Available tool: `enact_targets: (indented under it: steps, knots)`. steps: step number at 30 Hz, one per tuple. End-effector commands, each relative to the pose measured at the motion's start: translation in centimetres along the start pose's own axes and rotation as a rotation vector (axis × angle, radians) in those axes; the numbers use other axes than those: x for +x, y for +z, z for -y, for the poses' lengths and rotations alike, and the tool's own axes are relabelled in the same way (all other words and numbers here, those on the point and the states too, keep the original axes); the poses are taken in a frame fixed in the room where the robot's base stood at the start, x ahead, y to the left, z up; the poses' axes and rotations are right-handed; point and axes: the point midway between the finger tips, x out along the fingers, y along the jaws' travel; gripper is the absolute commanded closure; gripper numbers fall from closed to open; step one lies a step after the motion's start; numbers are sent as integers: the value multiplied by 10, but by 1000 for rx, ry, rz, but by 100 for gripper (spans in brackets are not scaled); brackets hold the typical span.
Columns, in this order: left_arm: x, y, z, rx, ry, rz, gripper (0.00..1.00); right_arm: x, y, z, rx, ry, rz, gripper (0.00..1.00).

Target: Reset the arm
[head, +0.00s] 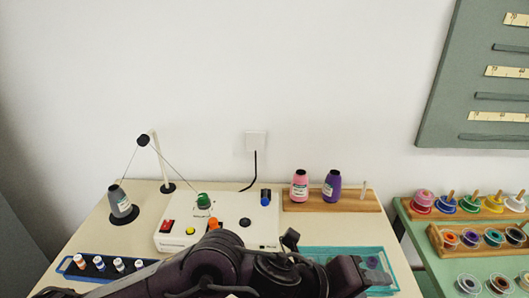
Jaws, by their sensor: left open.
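My left arm lies across the bottom of the head view, coming in from the left. Its dark gripper (366,280) is at the right end of the arm, over the teal tray (394,262), and is open. I see nothing held in it, but its fingers are partly cut by the frame's lower part and dark. My right gripper is not in view. Behind the arm stands a white winding machine (172,236) with a red switch, coloured buttons and a green spool (204,201) on top.
A grey thread cone (120,203) stands left, its thread running over a black guide (143,140). Pink (299,187) and purple (332,187) cones stand on a wooden board (370,201). A blue tray (70,268) holds small bottles. Right, a green table (425,263) carries spool racks.

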Motion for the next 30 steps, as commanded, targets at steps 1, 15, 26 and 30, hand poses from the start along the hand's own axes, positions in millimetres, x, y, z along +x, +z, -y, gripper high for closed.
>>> enact_targets:
  steps: [1,15,26,30]
  knots:
    - [-3,3,10,-124,-57,47,54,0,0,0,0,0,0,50]
    - [-110,103,-108,-1441,-226,683,54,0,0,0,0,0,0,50]
    - [-199,48,-270,-2149,-69,1137,54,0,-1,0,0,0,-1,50]
    - [-223,19,-304,-2300,-11,1262,54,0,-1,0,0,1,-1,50]
